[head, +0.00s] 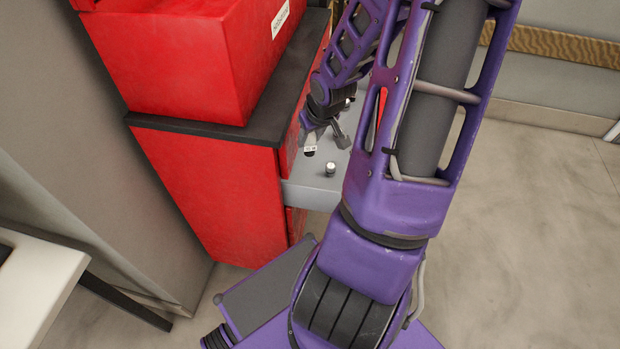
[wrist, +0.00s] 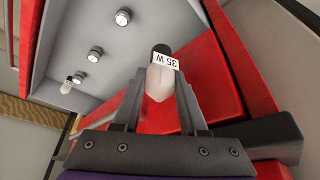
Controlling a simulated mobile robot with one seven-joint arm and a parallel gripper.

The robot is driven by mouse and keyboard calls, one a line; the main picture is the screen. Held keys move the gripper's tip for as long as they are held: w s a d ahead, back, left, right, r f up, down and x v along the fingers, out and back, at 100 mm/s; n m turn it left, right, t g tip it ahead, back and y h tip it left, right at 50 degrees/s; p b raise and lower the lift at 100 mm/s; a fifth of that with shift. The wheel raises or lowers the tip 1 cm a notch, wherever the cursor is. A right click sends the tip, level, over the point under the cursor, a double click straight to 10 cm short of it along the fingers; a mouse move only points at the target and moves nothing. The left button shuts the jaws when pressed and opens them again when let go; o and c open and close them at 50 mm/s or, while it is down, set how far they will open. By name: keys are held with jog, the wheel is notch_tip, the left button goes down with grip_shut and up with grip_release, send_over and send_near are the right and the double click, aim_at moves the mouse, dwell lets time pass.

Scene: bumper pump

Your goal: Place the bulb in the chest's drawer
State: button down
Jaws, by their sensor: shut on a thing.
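My gripper (wrist: 160,95) is shut on the bulb (wrist: 158,82), which has a white glass body, a dark end and a label reading "35 W". In the head view my gripper (head: 325,140) is at the open grey drawer (head: 312,193) of the red chest (head: 205,180). The bulb's pale label (head: 310,150) shows there close to the chest's front. The drawer's grey interior (wrist: 75,40) fills the upper left of the wrist view. The bulb looks held above or near the drawer; its exact height is unclear. My arm hides much of the drawer in the head view.
Small round pale-topped things stand in the drawer, one near its front left (head: 331,169); several show in the wrist view (wrist: 95,53). A red box (head: 200,60) sits on the chest's dark top (head: 262,130). Floor is clear at right.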

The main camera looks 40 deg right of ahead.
notch_tip(320, 180, down, 17)
jog(key=b, duration=0.9)
jog(key=shift+f+b, duration=0.1)
jog(key=shift+b, duration=0.2)
jog(key=shift+f, duration=0.15)
jog(key=shift+c, duration=2.2)
grip_release()
jog(key=shift+r, duration=0.2)
jog(key=shift+r, duration=0.25)
jog(key=p+v, duration=0.6)
jog(key=v, duration=0.5)
jog(key=shift+s+r+p, duration=0.25)
jog(key=shift+p, duration=0.05)
